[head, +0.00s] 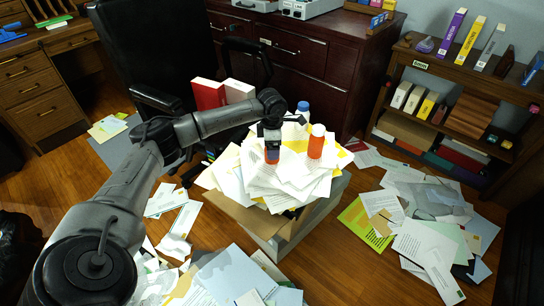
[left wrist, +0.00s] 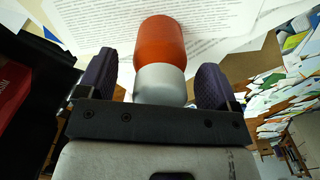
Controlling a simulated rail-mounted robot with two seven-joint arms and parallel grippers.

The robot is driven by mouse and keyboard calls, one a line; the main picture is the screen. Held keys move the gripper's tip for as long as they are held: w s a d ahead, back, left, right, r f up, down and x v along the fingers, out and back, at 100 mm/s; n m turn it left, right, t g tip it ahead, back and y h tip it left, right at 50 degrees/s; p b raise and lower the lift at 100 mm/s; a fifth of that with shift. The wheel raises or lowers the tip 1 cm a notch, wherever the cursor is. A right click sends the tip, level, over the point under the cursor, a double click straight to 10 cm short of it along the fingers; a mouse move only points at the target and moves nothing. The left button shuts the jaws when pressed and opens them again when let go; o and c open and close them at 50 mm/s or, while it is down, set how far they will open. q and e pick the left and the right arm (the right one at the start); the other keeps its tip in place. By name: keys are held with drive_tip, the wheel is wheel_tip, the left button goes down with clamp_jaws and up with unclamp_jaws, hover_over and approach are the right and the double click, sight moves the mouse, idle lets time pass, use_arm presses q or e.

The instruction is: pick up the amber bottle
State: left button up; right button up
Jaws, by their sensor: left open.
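My right gripper is not in view.
A blue-capped bottle (head: 302,109) stands behind on the same paper heap (head: 285,185), which tops a grey box (head: 278,232). Red and white binders (head: 208,94) stand behind left. A shelf (head: 455,95) is at the right. Loose papers cover much of the floor.

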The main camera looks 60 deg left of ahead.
use_arm(q)
drive_tip(key=shift+f, duration=0.4)
drive_tip(key=shift+c, duration=0.4)
drive_tip(key=shift+r, duration=0.1)
drive_tip(key=c, duration=1)
